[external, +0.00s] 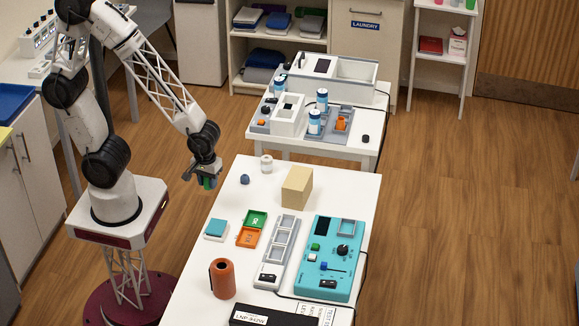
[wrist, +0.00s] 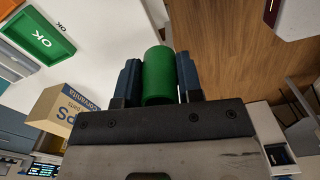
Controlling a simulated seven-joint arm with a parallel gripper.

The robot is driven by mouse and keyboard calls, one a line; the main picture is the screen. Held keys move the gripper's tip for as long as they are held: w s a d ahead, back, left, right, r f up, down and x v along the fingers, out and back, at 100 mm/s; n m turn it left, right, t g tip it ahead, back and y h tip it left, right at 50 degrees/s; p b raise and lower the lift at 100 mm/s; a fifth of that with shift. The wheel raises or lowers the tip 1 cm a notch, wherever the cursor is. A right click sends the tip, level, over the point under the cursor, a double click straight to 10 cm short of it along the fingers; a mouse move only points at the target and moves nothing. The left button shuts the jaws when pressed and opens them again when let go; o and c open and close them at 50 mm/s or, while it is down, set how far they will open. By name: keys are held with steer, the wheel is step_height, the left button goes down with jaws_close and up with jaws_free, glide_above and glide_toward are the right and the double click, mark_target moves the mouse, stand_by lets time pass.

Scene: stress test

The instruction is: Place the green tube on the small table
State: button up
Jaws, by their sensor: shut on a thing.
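The green tube (wrist: 160,75) sits upright in the wrist view between the two dark blue fingers of my gripper (wrist: 158,80), which is shut on it. In the external view my gripper (external: 206,178) hangs just off the left edge of the white front table (external: 190,262), and a bit of green shows between the fingers. A second, smaller-looking white table (external: 362,152) stands behind it, carrying devices. I cannot tell which of the two is the small table.
The front table holds a cardboard box (external: 297,187), green tray (external: 254,220), orange tray (external: 248,238), orange cylinder (external: 222,278), grey rack (external: 278,250) and teal device (external: 331,258). Blue-white canisters (external: 314,122) stand on the back table. The front table's far left part has bare room.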

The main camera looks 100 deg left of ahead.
steer(key=w+f+m, duration=0.1)
steer(key=w+m, duration=0.7)
steer(key=w, duration=2.5)
steer(key=w+f+m, duration=0.1)
steer(key=w+m, duration=0.6)
steer(key=w, duration=2.6)
steer(key=shift+w+d+m, duration=0.15)
steer(key=shift+d+m, duration=0.05)
steer(key=shift+m, duration=0.2)
step_height(320, 180, up, 5)
steer(key=s+d+r, duration=0.2)
steer(key=s+d, duration=0.5)
steer(key=s, duration=0.5)
steer(key=s+d+r, duration=0.1)
steer(key=s+d, duration=0.6)
steer(key=s, duration=0.4)
steer(key=s+d+f, duration=0.2)
steer(key=s, duration=1.7)
steer(key=s+d+f, duration=0.1)
steer(key=s+d, duration=0.1)
steer(key=s, duration=1.8)
steer(key=shift+w+a+f, duration=0.1)
steer(key=shift+w+f, duration=0.05)
steer(key=shift+f, duration=2.45)
